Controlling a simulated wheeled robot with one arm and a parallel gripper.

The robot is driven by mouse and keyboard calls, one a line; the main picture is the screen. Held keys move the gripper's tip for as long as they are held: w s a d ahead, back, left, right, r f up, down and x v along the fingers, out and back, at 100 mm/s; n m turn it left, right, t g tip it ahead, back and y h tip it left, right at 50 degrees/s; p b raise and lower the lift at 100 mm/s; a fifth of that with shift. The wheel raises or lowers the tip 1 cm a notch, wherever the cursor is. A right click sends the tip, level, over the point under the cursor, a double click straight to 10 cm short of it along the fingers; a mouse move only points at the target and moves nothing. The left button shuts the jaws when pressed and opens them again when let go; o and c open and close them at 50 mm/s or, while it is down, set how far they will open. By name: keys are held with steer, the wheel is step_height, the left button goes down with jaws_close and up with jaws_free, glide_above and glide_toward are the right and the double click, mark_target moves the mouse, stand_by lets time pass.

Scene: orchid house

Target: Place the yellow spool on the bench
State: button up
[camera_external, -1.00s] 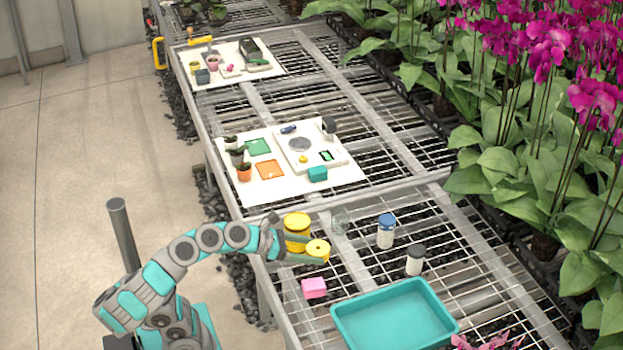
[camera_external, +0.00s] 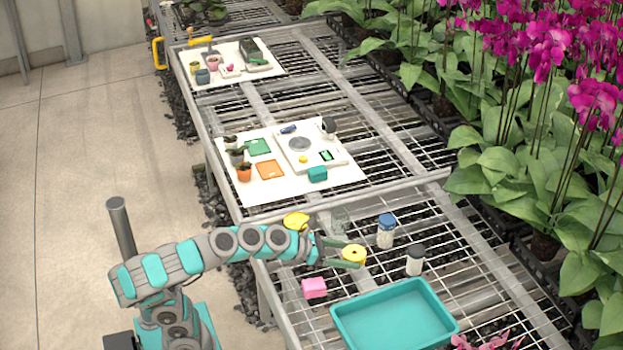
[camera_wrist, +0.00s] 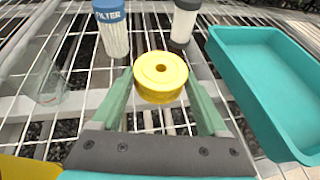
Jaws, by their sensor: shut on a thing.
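The yellow spool (camera_external: 353,254) is held between the fingers of my gripper (camera_external: 347,257), above the wire mesh of the bench (camera_external: 440,238). In the wrist view the spool (camera_wrist: 161,77) is upright, with its round top and centre hole showing, and a green finger on each side. My gripper (camera_wrist: 162,88) is shut on it. Mesh shows below and around it; I cannot tell the exact height of the gap.
A teal tray (camera_external: 395,314) lies to the right and nearer, with a pink block (camera_external: 314,288) left of it. A blue-capped filter bottle (camera_external: 386,231) and a black-capped bottle (camera_external: 415,260) stand beyond the spool. A clear glass (camera_wrist: 42,82) and a yellow container (camera_external: 296,221) stand left.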

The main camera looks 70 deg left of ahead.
glide_above(368, 270)
steer(key=shift+f, duration=0.4)
steer(key=shift+f+b, duration=1.3)
steer(key=shift+f, duration=0.35)
steer(key=shift+f, duration=0.1)
steer(key=shift+f, duration=0.15)
steer(key=o, duration=1.2)
steer(key=shift+r, duration=0.2)
steer(key=shift+r, duration=0.15)
steer(key=p+v, duration=0.3)
steer(key=v, duration=0.9)
